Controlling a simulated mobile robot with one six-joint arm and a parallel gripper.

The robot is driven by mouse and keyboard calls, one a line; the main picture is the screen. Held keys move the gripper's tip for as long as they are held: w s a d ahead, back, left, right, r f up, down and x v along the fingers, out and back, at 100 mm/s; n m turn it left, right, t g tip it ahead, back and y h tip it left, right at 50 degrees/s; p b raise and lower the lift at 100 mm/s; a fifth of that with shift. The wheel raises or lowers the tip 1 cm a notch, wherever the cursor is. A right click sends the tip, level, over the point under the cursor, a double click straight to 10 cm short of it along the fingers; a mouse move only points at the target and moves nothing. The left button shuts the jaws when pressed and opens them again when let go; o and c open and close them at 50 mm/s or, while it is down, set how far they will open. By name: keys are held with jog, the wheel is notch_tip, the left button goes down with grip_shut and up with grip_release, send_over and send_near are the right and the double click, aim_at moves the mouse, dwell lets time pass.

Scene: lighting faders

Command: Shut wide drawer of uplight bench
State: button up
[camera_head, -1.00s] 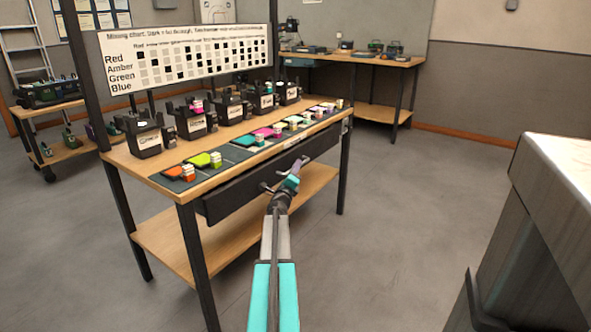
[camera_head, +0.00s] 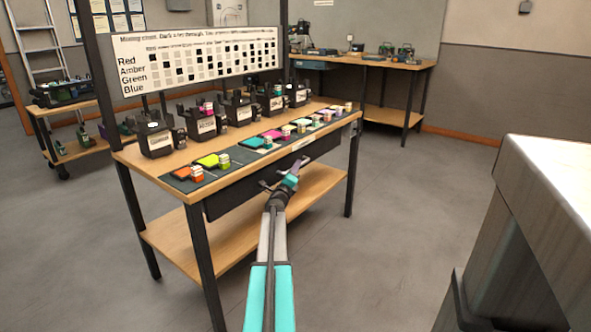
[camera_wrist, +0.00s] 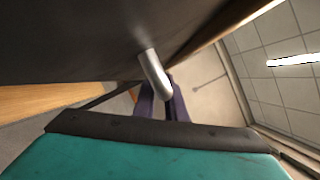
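The uplight bench (camera_head: 150,158) is a wooden-topped table with dark legs. Its wide drawer has a long black front (camera_head: 232,201) under the tabletop; I cannot tell how far it stands out. My gripper (camera_head: 294,174), with teal and purple parts, is at the drawer front near its handle (camera_head: 268,186). In the wrist view, the dark drawer face (camera_wrist: 70,40) fills the upper left. A silver handle post (camera_wrist: 153,72) reaches from it to the purple fingers (camera_wrist: 163,108). The fingers are partly hidden behind it, so I cannot see whether they grip.
Black lamp units (camera_head: 201,120) and coloured gel cards (camera_head: 212,160) stand on the benchtop under a mixing chart (camera_head: 200,62). A pale block-like counter (camera_head: 545,190) stands close on the right. Floor (camera_head: 400,215) is clear between.

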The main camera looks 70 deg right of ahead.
jog(key=shift+o, duration=0.7)
jog(key=shift+w+d, duration=0.1)
jog(key=shift+w, duration=0.4)
jog(key=p+v, duration=0.2)
jog(key=v, duration=1.2)
jog(key=shift+s, duration=0.35)
jog(key=shift+s, duration=0.1)
